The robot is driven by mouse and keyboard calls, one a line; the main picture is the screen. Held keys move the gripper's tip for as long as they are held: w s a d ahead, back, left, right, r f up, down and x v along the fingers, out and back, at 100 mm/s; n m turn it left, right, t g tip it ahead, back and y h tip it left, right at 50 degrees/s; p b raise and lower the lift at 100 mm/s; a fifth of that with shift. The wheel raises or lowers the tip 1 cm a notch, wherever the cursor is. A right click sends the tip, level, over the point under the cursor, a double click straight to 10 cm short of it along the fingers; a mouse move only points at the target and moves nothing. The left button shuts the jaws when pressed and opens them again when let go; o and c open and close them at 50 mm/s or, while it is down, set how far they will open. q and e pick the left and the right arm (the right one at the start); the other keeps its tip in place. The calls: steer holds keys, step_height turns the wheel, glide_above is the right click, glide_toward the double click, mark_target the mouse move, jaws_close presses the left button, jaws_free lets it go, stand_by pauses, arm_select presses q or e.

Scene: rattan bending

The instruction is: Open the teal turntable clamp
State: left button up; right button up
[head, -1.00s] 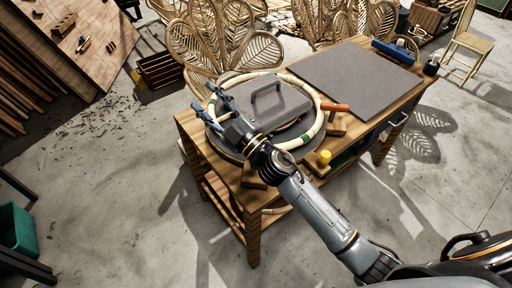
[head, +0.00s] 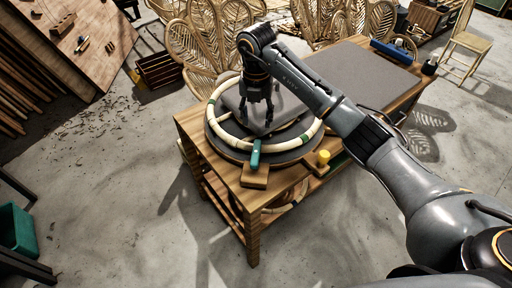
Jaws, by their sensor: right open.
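The teal clamp (head: 255,155) is a small teal lever on a wooden block at the front edge of the round turntable (head: 225,145). It stands roughly upright beside the pale rattan ring (head: 212,113), which has green bands and lies on the turntable. My right gripper (head: 257,130) points down over the inside of the ring, behind the teal clamp in the picture. Its fingers are apart and empty. I cannot tell whether its tips touch anything. My left gripper is out of view.
A grey block (head: 287,108) inside the ring is partly hidden by my right arm. A yellow knob (head: 323,157) stands at the right front of the wooden table (head: 225,175). A dark grey mat (head: 365,75) covers the table's far right.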

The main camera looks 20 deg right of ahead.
mark_target(256, 151)
step_height(256, 151, down, 13)
steer(key=p, duration=0.2)
steer(key=shift+f+p, duration=0.2)
steer(key=shift+p, duration=0.2)
jaws_close()
